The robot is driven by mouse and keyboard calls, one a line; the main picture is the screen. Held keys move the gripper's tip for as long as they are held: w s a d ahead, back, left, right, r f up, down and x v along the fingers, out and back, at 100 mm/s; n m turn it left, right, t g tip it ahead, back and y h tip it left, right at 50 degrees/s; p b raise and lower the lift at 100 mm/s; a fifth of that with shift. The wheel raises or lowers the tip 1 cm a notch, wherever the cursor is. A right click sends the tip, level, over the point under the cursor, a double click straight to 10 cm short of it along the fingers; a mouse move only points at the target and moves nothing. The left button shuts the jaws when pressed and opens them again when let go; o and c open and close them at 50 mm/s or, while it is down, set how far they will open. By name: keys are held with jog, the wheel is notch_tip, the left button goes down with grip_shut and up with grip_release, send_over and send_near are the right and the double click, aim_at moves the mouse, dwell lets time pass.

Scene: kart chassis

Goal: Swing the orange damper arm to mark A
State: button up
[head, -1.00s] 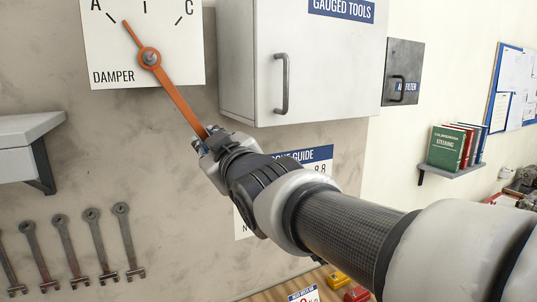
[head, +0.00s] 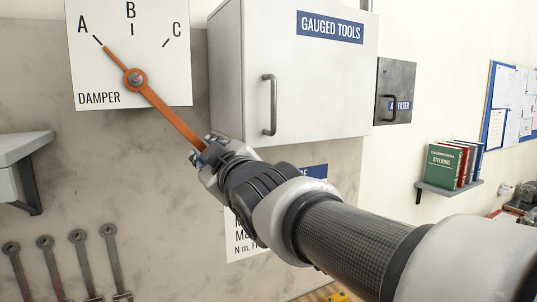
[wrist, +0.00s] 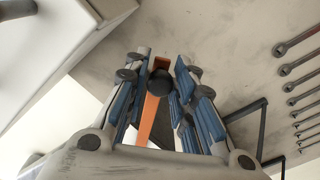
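The orange damper arm (head: 170,115) turns on a round hub on the white damper plate (head: 88,75), which carries marks A, B and C. Its short pointer end points up and left, in line with the tick at mark A (head: 82,26). Its long end runs down and right to my gripper (head: 202,148). In the wrist view, the blue-padded fingers of my gripper (wrist: 163,85) are close around a dark round knob (wrist: 160,82) at the end of the orange arm.
A white cabinet (head: 300,90) labelled GAUGED TOOLS juts from the wall just right of my gripper. A grey shelf (head: 25,145) is at the left, with several hanging wrenches (head: 80,262) below. A chart (head: 240,240) is partly hidden behind my arm.

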jog(key=o, duration=0.3)
jog(key=v, duration=1.2)
jog(key=s+d+f+m+g+h+b, duration=0.1)
jog(key=d+f+m+h+b, duration=0.25)
jog(key=d+f, duration=0.6)
jog(key=s+d+f+m+g+h+b, duration=0.25)
jog(key=d+f+m+h, duration=0.35)
jog(key=f, duration=0.6)
jog(key=s+d+f+m+g+b, duration=0.2)
jog(key=s+d+f+g, duration=0.1)
jog(key=s+f, duration=0.5)
jog(key=s+d+f+m+g+b, duration=0.3)
jog(key=s+f, duration=0.5)
jog(key=f, duration=0.6)
jog(key=shift+s+d+g+b, duration=0.2)
jog(key=shift+d+g+b, duration=0.2)
jog(key=shift+g, duration=0.15)
